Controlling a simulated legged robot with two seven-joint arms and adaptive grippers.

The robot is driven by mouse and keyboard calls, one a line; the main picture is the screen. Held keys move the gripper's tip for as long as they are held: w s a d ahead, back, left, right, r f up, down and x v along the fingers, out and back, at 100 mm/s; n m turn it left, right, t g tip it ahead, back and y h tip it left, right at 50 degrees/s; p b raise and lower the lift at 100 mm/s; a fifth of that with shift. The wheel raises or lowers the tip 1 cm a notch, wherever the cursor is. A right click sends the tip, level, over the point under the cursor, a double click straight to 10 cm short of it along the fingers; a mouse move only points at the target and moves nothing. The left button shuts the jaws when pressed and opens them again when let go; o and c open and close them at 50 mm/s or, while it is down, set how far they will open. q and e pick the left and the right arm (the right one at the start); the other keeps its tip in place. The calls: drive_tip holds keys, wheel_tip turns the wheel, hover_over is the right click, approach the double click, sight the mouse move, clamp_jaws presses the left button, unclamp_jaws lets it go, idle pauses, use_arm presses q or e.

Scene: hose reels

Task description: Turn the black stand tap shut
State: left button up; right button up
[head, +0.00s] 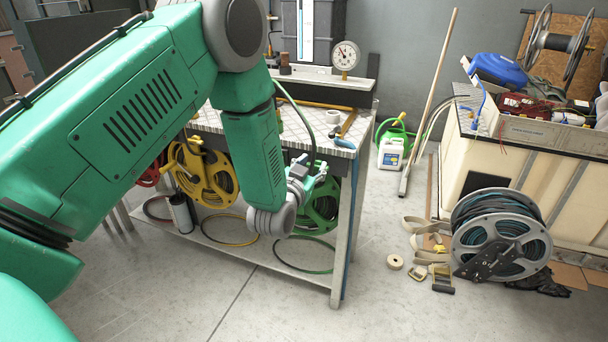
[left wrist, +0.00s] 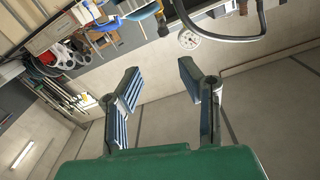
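I cannot pick out the black stand tap in either view; my left arm covers part of the bench in the head view. My left gripper (head: 306,172) is at the front edge of the bench, before the green hose reel (head: 321,206), and its fingers are hard to make out there. In the left wrist view the two fingers of my left gripper (left wrist: 158,68) stand wide apart with nothing between them. A dark hose (left wrist: 236,36) loops beyond the fingers at the top right of that view. My right gripper is in neither view.
The workbench (head: 345,200) carries a pressure gauge (head: 345,57) at its back. A yellow hose reel (head: 203,172) hangs below its top. A white canister (head: 391,152) stands right of the bench. A large grey reel (head: 499,237) is on the floor at right. The front floor is clear.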

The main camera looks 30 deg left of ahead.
use_arm(q)
drive_tip(key=v, duration=1.1)
drive_tip(key=shift+a, duration=0.3)
drive_tip(key=shift+f, duration=0.1)
